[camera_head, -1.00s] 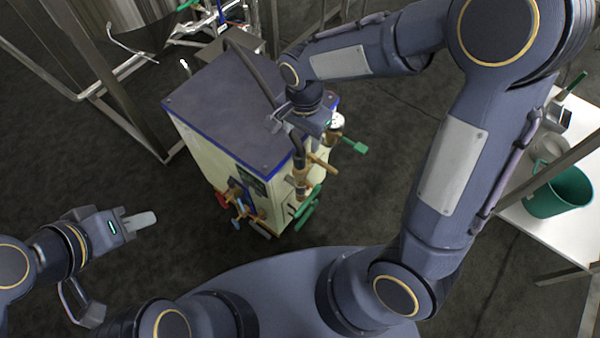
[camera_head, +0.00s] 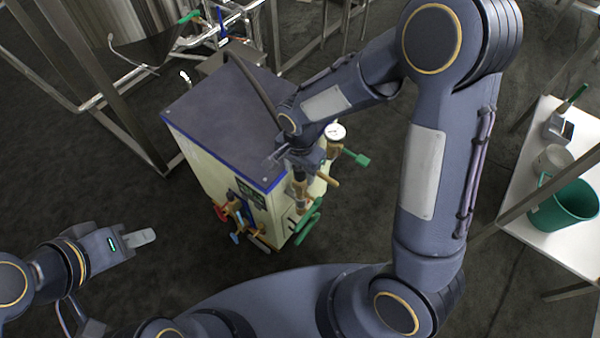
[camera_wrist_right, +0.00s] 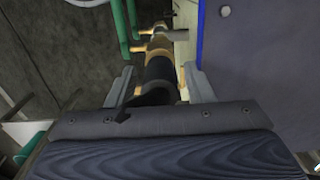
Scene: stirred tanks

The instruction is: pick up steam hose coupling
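The steam hose coupling (camera_wrist_right: 160,72) is a dark cylinder in line with brass fittings (camera_wrist_right: 158,45), at the side of a cream box with a dark top (camera_head: 225,120). In the right wrist view it lies between the two fingers of my right gripper (camera_wrist_right: 160,78), with a narrow gap on each side. In the head view my right gripper (camera_head: 301,168) is at the box's near right corner and hides most of the coupling. A dark hose (camera_head: 253,82) arches over the box top to it. My left gripper (camera_head: 141,237) is over the floor, far from the coupling; its finger spacing is unclear.
A pressure gauge (camera_head: 336,132) and green-handled valves (camera_head: 307,225) sit close around my right gripper. Red and blue valve handles (camera_head: 236,218) are on the box front. A white table (camera_head: 545,235) with a green bucket (camera_head: 563,207) stands at right. Floor at left is open.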

